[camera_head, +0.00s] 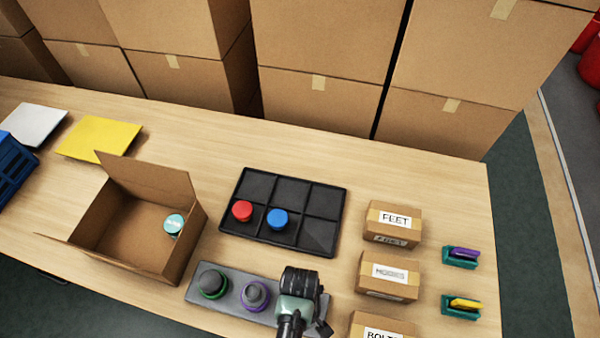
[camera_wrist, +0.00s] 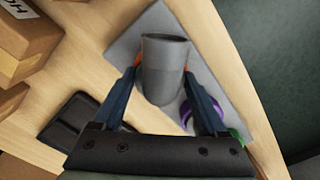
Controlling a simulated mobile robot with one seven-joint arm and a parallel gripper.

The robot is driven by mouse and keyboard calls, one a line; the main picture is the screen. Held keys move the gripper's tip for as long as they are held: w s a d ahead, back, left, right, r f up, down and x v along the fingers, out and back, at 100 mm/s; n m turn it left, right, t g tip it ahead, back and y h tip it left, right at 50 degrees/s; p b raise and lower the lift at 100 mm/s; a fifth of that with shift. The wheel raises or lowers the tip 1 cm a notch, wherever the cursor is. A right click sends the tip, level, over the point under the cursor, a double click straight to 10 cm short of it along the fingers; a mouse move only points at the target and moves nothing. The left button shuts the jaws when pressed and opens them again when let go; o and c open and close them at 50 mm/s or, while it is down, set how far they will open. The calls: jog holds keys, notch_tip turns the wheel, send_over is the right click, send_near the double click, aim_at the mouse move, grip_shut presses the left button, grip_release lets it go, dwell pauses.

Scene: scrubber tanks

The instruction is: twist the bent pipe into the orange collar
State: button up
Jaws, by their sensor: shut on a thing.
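The bent pipe (camera_wrist: 165,65) is a grey tube between the two fingers of my gripper (camera_wrist: 160,80) in the wrist view. My gripper is shut on it. The orange collar (camera_wrist: 137,57) shows only as slivers beside the pipe, at the grey base plate (camera_wrist: 212,78). The pipe stands over the collar; whether it is seated in it is hidden. In the head view my gripper (camera_head: 298,308) is above the right end of the base plate (camera_head: 232,275) and covers the orange collar and the pipe.
The plate also carries a green collar (camera_head: 213,294) and a purple collar (camera_head: 262,303), each with a grey part in it. An open carton (camera_head: 180,255) stands left. A black tray (camera_head: 318,232) with red and blue caps lies behind. Labelled boxes (camera_head: 388,275) stand close right.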

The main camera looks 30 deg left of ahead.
jog(key=shift+s+f, duration=0.15)
jog(key=shift+s, duration=0.1)
jog(key=shift+m+p, duration=0.4)
jog(key=shift+m, duration=0.4)
jog(key=shift+m+p, duration=0.3)
jog(key=shift+m, duration=0.4)
jog(key=shift+m, duration=0.4)
jog(key=shift+m+p, duration=0.3)
jog(key=shift+m, duration=0.1)
jog(key=shift+a+m+p, duration=0.1)
jog(key=shift+m+p, duration=0.2)
jog(key=shift+m, duration=0.4)
